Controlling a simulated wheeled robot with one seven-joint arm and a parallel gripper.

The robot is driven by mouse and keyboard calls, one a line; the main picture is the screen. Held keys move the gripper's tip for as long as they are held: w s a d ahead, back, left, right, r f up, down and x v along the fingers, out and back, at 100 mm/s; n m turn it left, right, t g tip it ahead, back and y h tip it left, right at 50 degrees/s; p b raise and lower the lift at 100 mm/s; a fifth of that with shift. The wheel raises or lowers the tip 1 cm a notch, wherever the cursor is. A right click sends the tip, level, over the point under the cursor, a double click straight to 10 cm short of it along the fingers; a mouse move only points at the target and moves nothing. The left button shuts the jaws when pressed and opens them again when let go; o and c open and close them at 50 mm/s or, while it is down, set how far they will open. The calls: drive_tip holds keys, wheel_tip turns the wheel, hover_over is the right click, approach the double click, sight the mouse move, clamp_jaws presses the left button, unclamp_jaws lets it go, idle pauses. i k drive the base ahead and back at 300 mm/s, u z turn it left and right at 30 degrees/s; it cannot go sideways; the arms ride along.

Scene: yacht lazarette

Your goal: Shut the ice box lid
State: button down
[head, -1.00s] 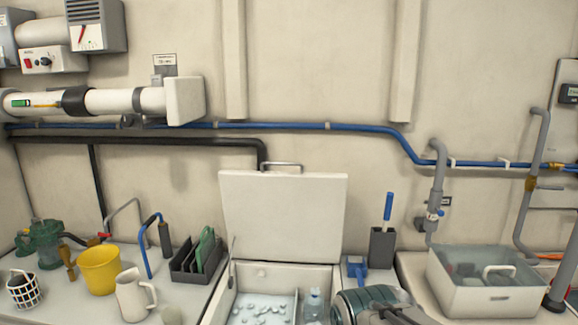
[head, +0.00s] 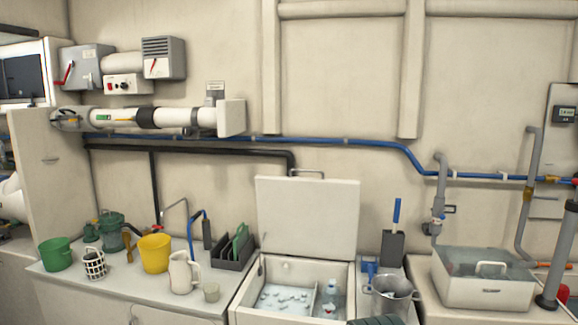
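The ice box lid (head: 307,217) is a cream panel standing open, nearly upright, at the back of the ice box (head: 245,303). A metal handle (head: 307,172) runs along its top edge. The box is open at the top; ice (head: 283,299) lies in its left compartment and a clear bottle (head: 331,298) stands in the right one. A stay shows at the lid's left side. My gripper is not clearly in view; only a dark ribbed piece, probably of my arm, shows at the bottom edge in front of the box's right side.
A metal bucket (head: 393,297) and a blue-handled brush in a grey holder (head: 392,249) stand right of the box. A dark rack (head: 234,254), white jug (head: 183,272) and yellow bucket (head: 154,254) stand left. A clear-topped bin (head: 484,284) is farther right.

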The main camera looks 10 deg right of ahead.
sight(312, 218)
drive_tip(key=u, duration=0.55)
drive_tip(key=i, duration=1.45)
drive_tip(key=z, duration=0.35)
